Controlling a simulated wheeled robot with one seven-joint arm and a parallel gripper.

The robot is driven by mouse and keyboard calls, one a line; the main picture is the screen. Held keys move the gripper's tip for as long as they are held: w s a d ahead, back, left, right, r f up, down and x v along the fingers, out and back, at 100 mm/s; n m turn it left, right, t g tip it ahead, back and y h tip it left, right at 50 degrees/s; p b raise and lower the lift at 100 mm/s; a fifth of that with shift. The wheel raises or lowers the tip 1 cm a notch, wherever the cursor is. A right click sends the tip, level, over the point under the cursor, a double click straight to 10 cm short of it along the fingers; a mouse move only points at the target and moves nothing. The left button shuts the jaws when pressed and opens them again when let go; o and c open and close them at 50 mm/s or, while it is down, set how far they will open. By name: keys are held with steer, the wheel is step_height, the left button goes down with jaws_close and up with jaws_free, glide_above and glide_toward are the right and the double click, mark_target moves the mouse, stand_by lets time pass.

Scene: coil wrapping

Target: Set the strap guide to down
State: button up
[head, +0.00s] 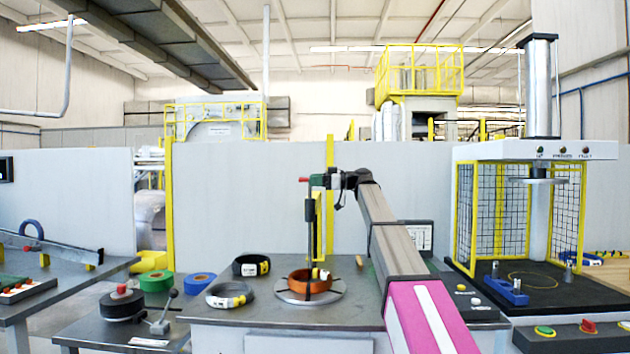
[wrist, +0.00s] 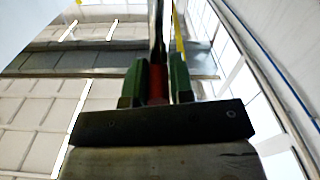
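The strap guide (head: 308,225) appears to be a thin dark upright post with a red handle (head: 304,180) at its top. Its lower end stands at an orange coil (head: 310,281) on a round plate (head: 336,291). My gripper (head: 318,180) is level with the top of the post, coming from the right. In the wrist view, the green fingers of my gripper (wrist: 160,84) lie close on both sides of the red handle (wrist: 158,86) and appear shut on it. A dark rod (wrist: 157,35) extends beyond it.
A caged press (head: 520,200) stands at the right. The space above the table left of the post is clear.

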steer(key=o, duration=0.3)
steer(key=shift+w, duration=0.15)
steer(key=shift+o, duration=0.2)
steer(key=d, duration=1.1)
steer(key=shift+s, duration=0.2)
